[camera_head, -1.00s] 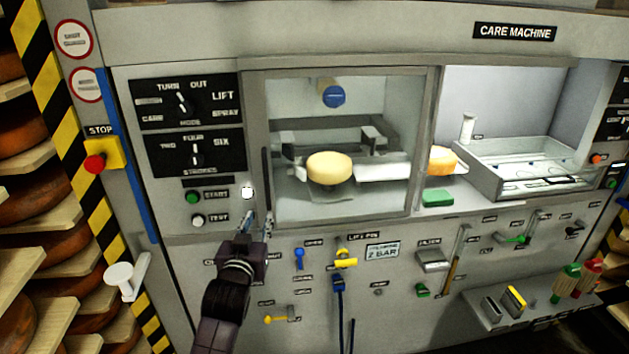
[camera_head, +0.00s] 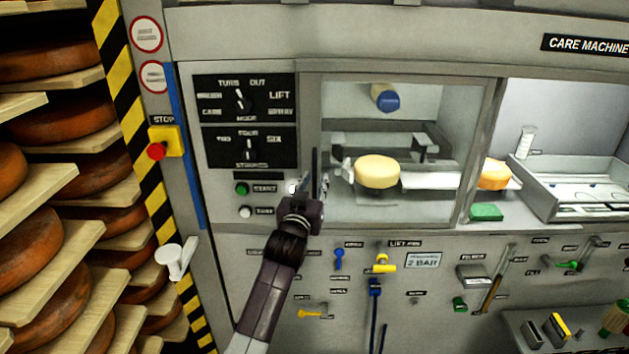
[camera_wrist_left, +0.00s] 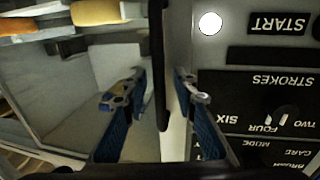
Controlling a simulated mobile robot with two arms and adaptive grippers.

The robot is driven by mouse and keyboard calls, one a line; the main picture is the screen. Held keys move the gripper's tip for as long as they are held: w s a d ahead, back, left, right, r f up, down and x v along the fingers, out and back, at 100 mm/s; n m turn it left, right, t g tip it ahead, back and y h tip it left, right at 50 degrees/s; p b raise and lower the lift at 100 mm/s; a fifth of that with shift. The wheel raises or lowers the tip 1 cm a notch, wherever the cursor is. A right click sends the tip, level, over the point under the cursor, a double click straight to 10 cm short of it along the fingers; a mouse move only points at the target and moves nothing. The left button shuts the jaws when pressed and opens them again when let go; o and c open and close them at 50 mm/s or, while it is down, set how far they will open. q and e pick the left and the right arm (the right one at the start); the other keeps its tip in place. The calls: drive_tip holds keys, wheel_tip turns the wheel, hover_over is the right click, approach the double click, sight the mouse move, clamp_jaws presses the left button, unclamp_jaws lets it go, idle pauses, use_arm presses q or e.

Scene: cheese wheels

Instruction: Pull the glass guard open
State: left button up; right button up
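The glass guard (camera_head: 400,210) is a grey-framed clear pane in the middle of the machine front and looks closed. Its handle (camera_head: 315,162) is a dark upright bar along its left edge. My left gripper (camera_head: 309,186) is at the lower part of this handle. In the left wrist view, which is upside down, the handle (camera_wrist_left: 157,65) runs between the two open fingers of the left gripper (camera_wrist_left: 155,90), with a gap on each side. Whether a finger touches it is not clear. My right gripper is not in view.
A pale cheese wheel (camera_head: 377,171) sits behind the glass. Left of the handle are a dial panel (camera_head: 246,120), the green start button (camera_head: 242,188) and a red stop button (camera_head: 157,151). Valves and levers fill the front below. An open bay (camera_head: 540,120) lies right of the guard.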

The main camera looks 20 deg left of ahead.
use_arm(q)
clamp_jaws()
idle(0.6)
